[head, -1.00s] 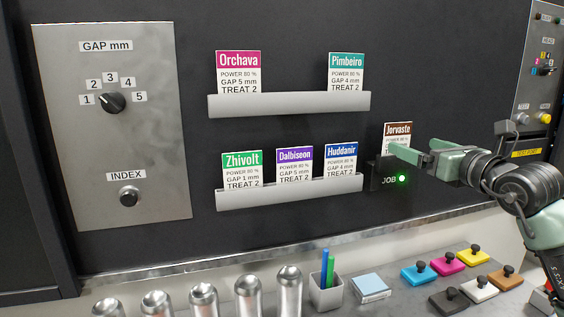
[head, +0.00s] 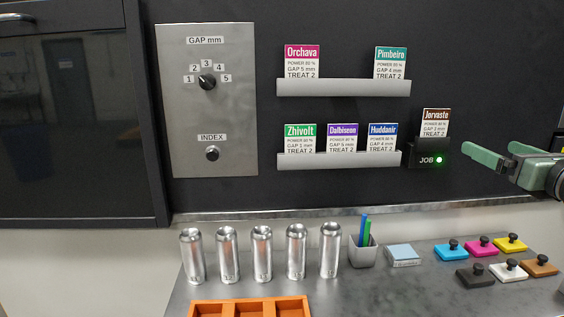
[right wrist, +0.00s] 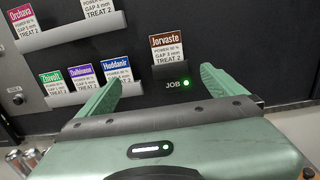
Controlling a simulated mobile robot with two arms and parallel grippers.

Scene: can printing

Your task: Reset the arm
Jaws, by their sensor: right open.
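My right gripper (head: 498,157) is at the right of the head view, green, with its two fingers apart and nothing between them. It is to the right of the black JOB holder (head: 428,157), clear of it. The brown-topped Jorvaste card (head: 435,122) stands upright in that holder, and the holder's green light is lit. In the right wrist view the open fingers (right wrist: 155,92) point toward the panel, with the JOB holder (right wrist: 184,86) and Jorvaste card (right wrist: 167,48) beyond them. My left gripper is not in view.
Cards stand in an upper rack (head: 345,88) and a lower rack (head: 340,160). A steel panel (head: 206,110) carries a gap knob and an index button. On the bench are several silver cans (head: 262,254), a pen cup (head: 363,252), colored pads (head: 481,246) and an orange tray (head: 250,304).

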